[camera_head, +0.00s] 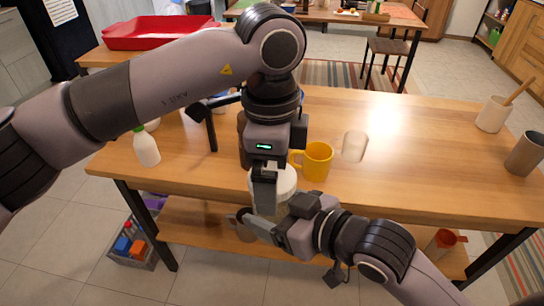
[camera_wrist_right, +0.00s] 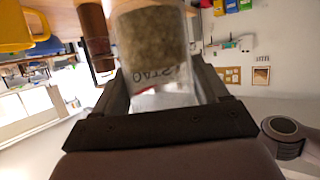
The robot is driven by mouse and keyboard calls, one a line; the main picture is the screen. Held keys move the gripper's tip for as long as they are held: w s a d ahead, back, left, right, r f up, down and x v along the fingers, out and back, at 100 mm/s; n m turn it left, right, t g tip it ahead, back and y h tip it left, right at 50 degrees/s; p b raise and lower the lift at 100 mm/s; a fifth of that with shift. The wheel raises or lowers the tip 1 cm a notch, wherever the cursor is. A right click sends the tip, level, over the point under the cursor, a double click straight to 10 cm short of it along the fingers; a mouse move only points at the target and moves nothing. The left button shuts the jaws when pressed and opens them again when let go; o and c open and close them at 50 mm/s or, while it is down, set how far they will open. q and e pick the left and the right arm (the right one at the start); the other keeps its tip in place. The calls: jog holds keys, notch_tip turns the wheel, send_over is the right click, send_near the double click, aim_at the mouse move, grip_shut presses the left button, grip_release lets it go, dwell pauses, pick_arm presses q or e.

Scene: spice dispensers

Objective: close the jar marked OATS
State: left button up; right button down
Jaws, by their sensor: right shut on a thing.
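The OATS jar (camera_wrist_right: 150,42) is a clear jar of pale grainy contents, and its label shows upside down in the right wrist view. In the head view its white round top (camera_head: 286,181) shows at the table's front edge, partly behind my left gripper. My right gripper (camera_wrist_right: 160,85) is shut on the jar body from the front. My left gripper (camera_head: 265,197) points down at the white top, overlapping it in the picture. Its fingertips are partly hidden, so I cannot tell whether they hold the top or whether the top is seated on the jar.
A yellow mug (camera_head: 317,162) and a pale cup (camera_head: 354,147) stand just right of the jar on the wooden table (camera_head: 420,165). A white bottle (camera_head: 146,149) stands at the left. Two more containers, one whitish (camera_head: 492,115) and one grey (camera_head: 526,153), stand far right. The table between is clear.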

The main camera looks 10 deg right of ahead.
pick_arm(q)
jog(key=c, duration=1.1)
jog(key=shift+o, duration=0.2)
jog(key=m, duration=1.3)
jog(key=o, duration=1.1)
jog(key=shift+r, duration=2.25)
